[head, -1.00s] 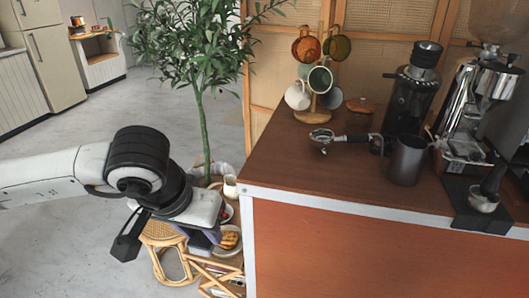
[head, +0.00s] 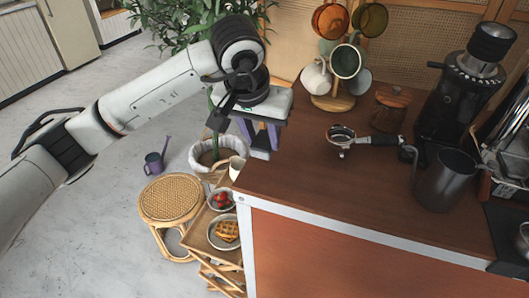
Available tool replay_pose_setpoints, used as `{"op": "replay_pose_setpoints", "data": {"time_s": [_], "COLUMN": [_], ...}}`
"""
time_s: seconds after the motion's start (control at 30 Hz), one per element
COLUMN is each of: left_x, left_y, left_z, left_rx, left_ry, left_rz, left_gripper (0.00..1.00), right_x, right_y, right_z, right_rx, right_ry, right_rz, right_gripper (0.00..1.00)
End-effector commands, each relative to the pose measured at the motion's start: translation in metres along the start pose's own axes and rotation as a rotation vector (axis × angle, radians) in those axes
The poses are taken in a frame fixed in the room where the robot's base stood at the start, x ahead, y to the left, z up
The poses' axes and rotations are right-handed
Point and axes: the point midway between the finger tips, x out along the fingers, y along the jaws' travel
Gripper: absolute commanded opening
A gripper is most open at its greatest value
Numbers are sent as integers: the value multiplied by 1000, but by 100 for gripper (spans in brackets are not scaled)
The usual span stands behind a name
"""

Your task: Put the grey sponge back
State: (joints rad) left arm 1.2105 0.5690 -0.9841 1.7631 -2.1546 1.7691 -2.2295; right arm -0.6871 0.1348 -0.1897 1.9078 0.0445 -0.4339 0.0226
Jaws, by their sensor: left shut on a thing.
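My left gripper (head: 259,134) hangs at the left back edge of the brown counter (head: 300,195), fingers pointing down. It is shut on the grey sponge (head: 261,146), a small grey block that shows partly between and below the purple fingers. Whether the sponge touches the counter or is just above it, I cannot tell. My right gripper is not in view.
On the counter stand a portafilter (head: 341,137), a wooden-lidded jar (head: 391,108), a mug tree (head: 333,102), a dark pitcher (head: 446,180) and a grinder (head: 468,75). Left of it are a rattan stool (head: 170,198) and a shelf with a waffle plate (head: 224,233). The counter's front is clear.

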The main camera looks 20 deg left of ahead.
Motion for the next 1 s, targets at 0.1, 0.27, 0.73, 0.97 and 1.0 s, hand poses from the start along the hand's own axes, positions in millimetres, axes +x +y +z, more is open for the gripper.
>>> {"op": "replay_pose_setpoints", "data": {"time_s": [0.1, 0.27, 0.73, 0.97, 1.0], "left_x": [12, 30, 50, 52, 52], "left_y": [0, 0, 0, 0, 0], "left_z": [5, 13, 20, 21, 21], "left_rx": [0, 0, 0, 0, 0], "left_ry": [0, -2, 3, 3, 3], "left_rz": [1, 1, 1, 0, 0], "left_gripper": [13, 13, 13, 52, 52], "right_x": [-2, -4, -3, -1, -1], "right_y": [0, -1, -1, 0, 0], "right_z": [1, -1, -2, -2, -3], "right_rx": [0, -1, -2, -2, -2], "right_ry": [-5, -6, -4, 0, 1], "right_rz": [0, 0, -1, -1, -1], "right_gripper": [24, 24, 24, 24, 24]}}
